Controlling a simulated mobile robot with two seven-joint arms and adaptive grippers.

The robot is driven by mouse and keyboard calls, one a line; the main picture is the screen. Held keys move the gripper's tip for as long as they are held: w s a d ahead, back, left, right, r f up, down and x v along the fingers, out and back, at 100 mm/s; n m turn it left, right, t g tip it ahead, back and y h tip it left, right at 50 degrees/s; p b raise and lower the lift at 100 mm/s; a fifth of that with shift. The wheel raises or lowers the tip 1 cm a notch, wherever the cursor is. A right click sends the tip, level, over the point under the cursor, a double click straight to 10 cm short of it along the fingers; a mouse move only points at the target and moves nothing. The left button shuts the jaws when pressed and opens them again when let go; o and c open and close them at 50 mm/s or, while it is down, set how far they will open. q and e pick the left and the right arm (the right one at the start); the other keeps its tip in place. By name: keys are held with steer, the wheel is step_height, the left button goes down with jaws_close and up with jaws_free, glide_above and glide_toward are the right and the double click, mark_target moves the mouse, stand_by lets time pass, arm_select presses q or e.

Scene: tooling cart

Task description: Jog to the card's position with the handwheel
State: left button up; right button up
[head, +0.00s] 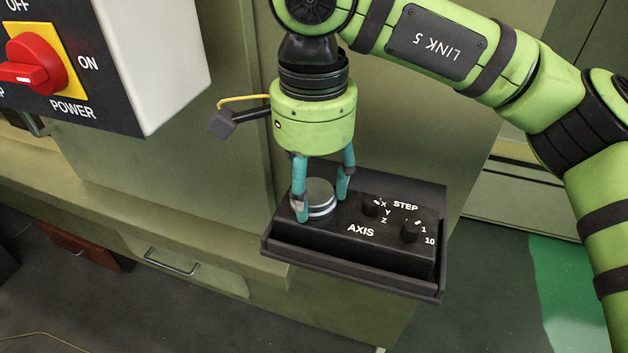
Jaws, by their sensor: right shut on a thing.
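The handwheel (321,193) is a silver round knob on the left part of a black pendant box (330,238). My right gripper (321,197) points down over it, with its two teal fingers shut on the wheel's left and right sides. To the right on the box are the AXIS knob (371,205), marked X, Y, Z, and the STEP knob (411,231), marked 1 and 10. Which marks the knobs point at is too small to tell. No card and no position readout show. My left gripper is not in view.
The pendant sits in a black tray (352,284) at the cabinet's side. A power box with a red switch (34,62) juts out at the upper left. A drawer with a handle (172,263) is below left. Green floor marking (565,290) shows at the right.

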mark_target(312, 195)
steer(key=shift+s+f, duration=0.25)
steer(key=o, duration=1.2)
steer(key=shift+c, duration=0.2)
steer(key=shift+s+r, duration=0.15)
steer(key=shift+r, duration=0.05)
steer(key=shift+w+r, duration=0.2)
steer(key=shift+r, duration=0.25)
step_height(312, 195, up, 11)
steer(key=shift+s, duration=0.2)
